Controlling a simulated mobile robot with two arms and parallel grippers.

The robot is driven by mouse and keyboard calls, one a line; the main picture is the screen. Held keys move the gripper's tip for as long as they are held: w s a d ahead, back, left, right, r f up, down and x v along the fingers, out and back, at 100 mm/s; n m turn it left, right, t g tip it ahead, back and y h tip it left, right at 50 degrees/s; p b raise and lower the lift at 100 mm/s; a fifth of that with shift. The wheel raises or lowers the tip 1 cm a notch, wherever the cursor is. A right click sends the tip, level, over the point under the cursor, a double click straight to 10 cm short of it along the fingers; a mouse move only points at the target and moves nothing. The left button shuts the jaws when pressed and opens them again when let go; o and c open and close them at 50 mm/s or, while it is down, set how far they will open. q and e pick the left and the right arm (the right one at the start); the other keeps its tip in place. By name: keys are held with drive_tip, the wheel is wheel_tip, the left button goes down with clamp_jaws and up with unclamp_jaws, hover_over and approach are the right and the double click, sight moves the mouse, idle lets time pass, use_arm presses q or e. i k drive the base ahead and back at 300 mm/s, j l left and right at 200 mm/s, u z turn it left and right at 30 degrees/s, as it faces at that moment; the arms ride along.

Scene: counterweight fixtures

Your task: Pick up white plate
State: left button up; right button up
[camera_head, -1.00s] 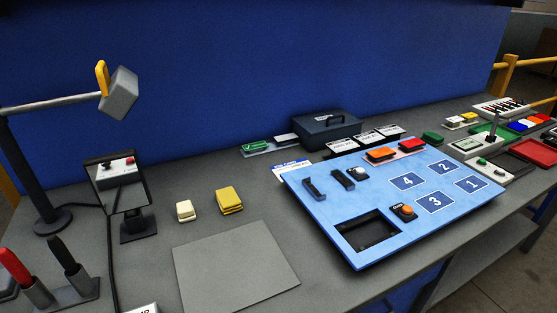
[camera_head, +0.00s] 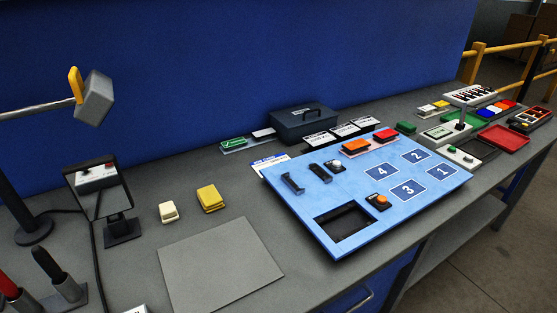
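Several small white pieces could be the white plate, and I cannot tell which. A cream-white block (camera_head: 168,211) lies on the grey bench left of a yellow block (camera_head: 210,198). A small white piece (camera_head: 264,133) lies at the back beside a green piece with a white mark (camera_head: 233,143). Another white piece (camera_head: 425,108) lies at the far right beside a yellow one (camera_head: 440,104). Neither of my grippers is in view.
A blue numbered panel (camera_head: 310,211) with a dark opening fills the middle. A light grey square mat (camera_head: 220,264) is bare. A grey block (camera_head: 95,98) hangs on a rod at left, above a mirror (camera_head: 100,190). A dark box (camera_head: 303,122) stands behind.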

sight(367, 122)
drive_tip(key=i+l, duration=0.15)
drive_tip(key=l, duration=0.2)
drive_tip(key=i+l+u, duration=0.15)
drive_tip(key=l, duration=0.2)
drive_tip(key=i+l, duration=0.15)
drive_tip(key=l, duration=0.2)
drive_tip(key=i+l+u, duration=0.15)
drive_tip(key=l, duration=0.25)
drive_tip(key=i+l, duration=0.1)
drive_tip(key=l, duration=0.25)
drive_tip(key=i+l+u, duration=0.15)
drive_tip(key=l, duration=0.25)
drive_tip(key=i+l, duration=0.1)
drive_tip(key=l, duration=0.25)
drive_tip(key=u, duration=0.05)
